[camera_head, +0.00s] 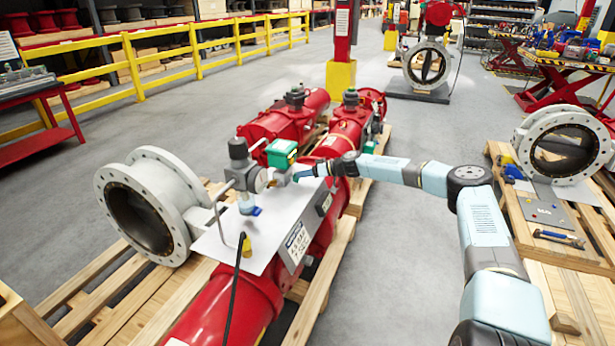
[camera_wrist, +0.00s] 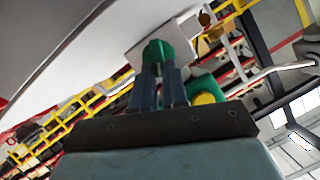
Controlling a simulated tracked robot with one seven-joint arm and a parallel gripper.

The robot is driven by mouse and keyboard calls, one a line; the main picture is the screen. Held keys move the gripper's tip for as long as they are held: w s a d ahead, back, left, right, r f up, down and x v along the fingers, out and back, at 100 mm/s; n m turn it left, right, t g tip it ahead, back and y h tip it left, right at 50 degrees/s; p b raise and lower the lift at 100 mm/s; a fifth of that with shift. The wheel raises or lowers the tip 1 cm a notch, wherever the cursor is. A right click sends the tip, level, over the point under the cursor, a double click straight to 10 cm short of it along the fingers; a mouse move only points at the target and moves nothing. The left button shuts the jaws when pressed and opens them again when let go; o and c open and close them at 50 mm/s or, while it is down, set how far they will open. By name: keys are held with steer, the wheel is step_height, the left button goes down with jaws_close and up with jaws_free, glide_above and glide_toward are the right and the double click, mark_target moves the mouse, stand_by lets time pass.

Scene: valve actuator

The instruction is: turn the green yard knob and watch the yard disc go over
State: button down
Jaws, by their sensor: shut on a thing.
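In the wrist view a green knob (camera_wrist: 157,50) sits between the fingertips of my gripper (camera_wrist: 161,72), which is shut on it. In the head view my gripper (camera_head: 303,175) reaches in from the right to the fittings on top of the red actuator (camera_head: 240,298), just below a green box (camera_head: 281,151). The knob cannot be made out there.
A pale plate (camera_head: 222,247) with pipes and a black cable surrounds the fittings. The actuator rests on wooden pallets (camera_head: 98,272). Another flanged valve (camera_head: 529,134) stands on a pallet at right. A yellow railing (camera_head: 163,58) runs behind.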

steer(key=m, duration=0.1)
steer(key=m+g+y, duration=0.1)
steer(key=m+g, duration=0.1)
steer(key=shift+w+a+f+m+y, duration=0.2)
steer(key=shift+w+f+m+y, duration=0.1)
steer(key=shift+f+m, duration=0.1)
stand_by(0.4)
steer(key=c, duration=1.1)
jaws_free()
steer(key=shift+d, duration=0.1)
steer(key=shift+c, duration=0.2)
steer(key=shift+d, duration=0.1)
steer(key=shift+w+d+r, duration=0.15)
steer(key=shift+d, duration=0.35)
steer(key=v, duration=1.2)
steer(key=shift+d, duration=0.35)
